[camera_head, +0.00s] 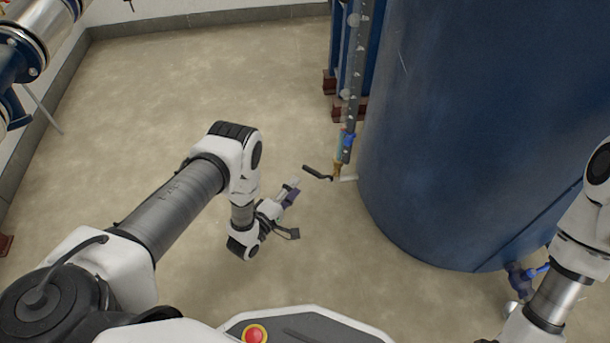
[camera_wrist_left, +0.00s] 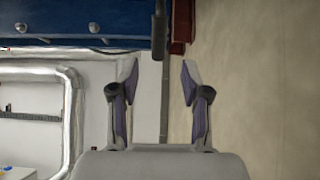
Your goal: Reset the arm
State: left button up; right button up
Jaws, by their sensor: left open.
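My left arm comes in from the left in the head view. Its left gripper (camera_head: 293,190) is in the air beside a black lever handle (camera_head: 317,174) at the pipe by the blue tank. In the left wrist view the left gripper (camera_wrist_left: 159,78) has its two fingers apart with nothing between them. A dark bar (camera_wrist_left: 159,28), likely the handle, shows beyond the fingertips, apart from them. My right arm (camera_head: 575,250) shows at the right edge, but its gripper is not in view.
A large blue tank (camera_head: 480,130) stands at the right, with a vertical gauge pipe (camera_head: 354,80) along its left side. A blue-handled valve (camera_head: 522,277) is low on the tank near my right arm. Pipes (camera_head: 40,30) are at the upper left. The beige floor (camera_head: 210,90) is clear.

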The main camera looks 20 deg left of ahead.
pick_arm(q)
jog(key=v, duration=0.3)
jog(key=shift+s, duration=0.25)
jog(key=shift+r, duration=0.1)
